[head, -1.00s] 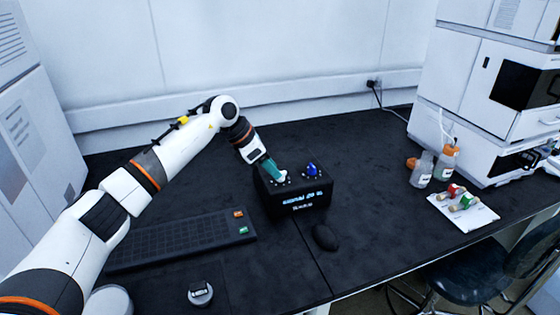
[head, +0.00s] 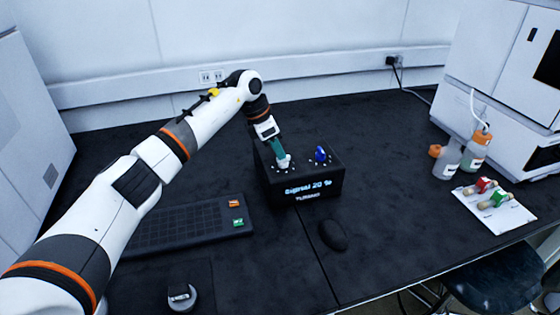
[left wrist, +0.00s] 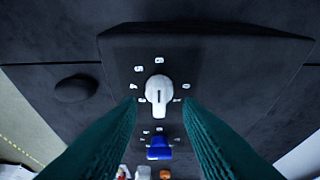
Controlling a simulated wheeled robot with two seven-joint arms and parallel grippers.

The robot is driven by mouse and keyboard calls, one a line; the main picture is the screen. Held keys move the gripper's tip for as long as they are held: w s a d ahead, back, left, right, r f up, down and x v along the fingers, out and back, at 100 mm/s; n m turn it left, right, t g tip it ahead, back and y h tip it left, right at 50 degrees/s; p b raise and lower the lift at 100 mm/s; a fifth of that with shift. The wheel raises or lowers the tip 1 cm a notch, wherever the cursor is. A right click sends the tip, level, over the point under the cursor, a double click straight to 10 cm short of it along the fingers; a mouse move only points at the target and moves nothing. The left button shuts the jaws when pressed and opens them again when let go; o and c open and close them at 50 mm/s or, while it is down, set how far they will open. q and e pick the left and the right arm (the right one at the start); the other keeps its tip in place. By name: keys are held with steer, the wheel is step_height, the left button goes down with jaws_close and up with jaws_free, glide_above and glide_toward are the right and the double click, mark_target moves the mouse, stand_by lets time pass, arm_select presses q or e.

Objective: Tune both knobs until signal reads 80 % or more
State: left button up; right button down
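A black tuning box (head: 284,195) stands on the bench, its display (head: 308,187) reading about "signal 20 %" with smaller text below, probably "TUNING". A white knob (left wrist: 159,90) and a blue knob (head: 320,154) sit on its top, ringed by white numbers. The blue knob also shows lower in the left wrist view (left wrist: 158,148). My left gripper (head: 283,161) points down at the white knob. In the left wrist view its teal fingers (left wrist: 160,101) are open, one on each side of the knob, with visible gaps. My right gripper is not in view.
A keyboard (head: 185,230) with an orange and a green key lies left of the box. A black mouse (head: 333,235) is in front. Bottles (head: 446,160) and a white sheet (head: 500,214) with red- and green-capped vials are at right. The bench behind the box is clear.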

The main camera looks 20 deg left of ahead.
mark_target(283, 161)
arm_select(q)
steer(key=shift+d+f, duration=0.2)
steer(key=shift+f, duration=0.45)
steer(key=shift+w+d+f+b, duration=0.15)
steer(key=shift+w+f+b, duration=0.05)
steer(key=shift+f+b, duration=0.2)
steer(key=shift+r, duration=0.1)
jaws_close()
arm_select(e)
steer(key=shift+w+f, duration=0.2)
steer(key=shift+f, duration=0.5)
